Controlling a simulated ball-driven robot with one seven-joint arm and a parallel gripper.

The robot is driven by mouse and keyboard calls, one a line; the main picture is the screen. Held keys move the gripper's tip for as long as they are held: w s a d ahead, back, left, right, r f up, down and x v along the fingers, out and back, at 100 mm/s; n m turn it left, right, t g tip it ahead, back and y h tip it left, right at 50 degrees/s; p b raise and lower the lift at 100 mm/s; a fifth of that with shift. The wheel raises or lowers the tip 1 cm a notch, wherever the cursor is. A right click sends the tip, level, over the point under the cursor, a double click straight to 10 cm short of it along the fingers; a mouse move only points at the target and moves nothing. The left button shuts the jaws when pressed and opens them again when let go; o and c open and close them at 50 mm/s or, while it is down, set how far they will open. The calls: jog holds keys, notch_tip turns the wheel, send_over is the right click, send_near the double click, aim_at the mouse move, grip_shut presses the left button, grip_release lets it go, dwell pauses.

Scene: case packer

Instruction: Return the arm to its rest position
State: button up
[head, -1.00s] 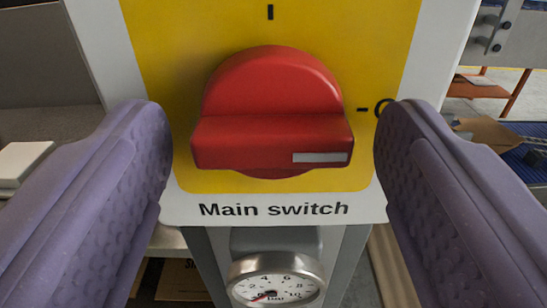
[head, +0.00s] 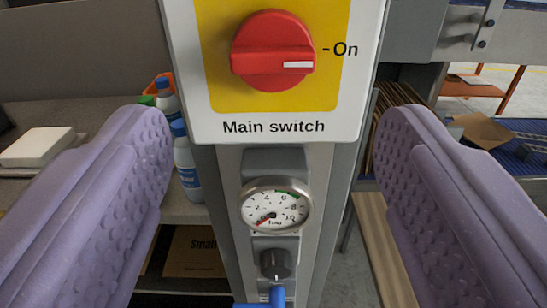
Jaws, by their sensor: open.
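My gripper (head: 272,160) is open and empty. Its two purple ribbed fingers stand wide apart at the left and right of the view. Ahead of it, apart from the fingers, is the red main switch knob (head: 272,50) on a yellow plate. The knob's white mark points right, at the word "On". The label "Main switch" is printed below it on the white panel (head: 205,125).
Below the panel a grey column carries a pressure gauge (head: 275,206), a dark knob (head: 274,264) and a blue fitting (head: 265,299). Bottles (head: 185,160) and a white block (head: 37,146) stand on a shelf at left. A blue conveyor (head: 525,160) shows at right.

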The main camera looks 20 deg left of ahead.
notch_tip(320, 180, up, 20)
jog(key=s+d+m+h+b, duration=0.1)
jog(key=s+m+h+b, duration=0.1)
jog(key=s+h+b, duration=0.3)
jog(key=s+a+r+g, duration=0.1)
jog(key=s+r, duration=0.5)
jog(key=s, duration=0.2)
jog(key=s+a+r+m+b, duration=0.1)
jog(key=s+a+r, duration=0.1)
jog(key=s+r, duration=0.5)
jog(key=shift+s+a+g+h, duration=0.25)
jog(key=shift+s+g+h, duration=0.05)
jog(key=shift+s+g, duration=0.1)
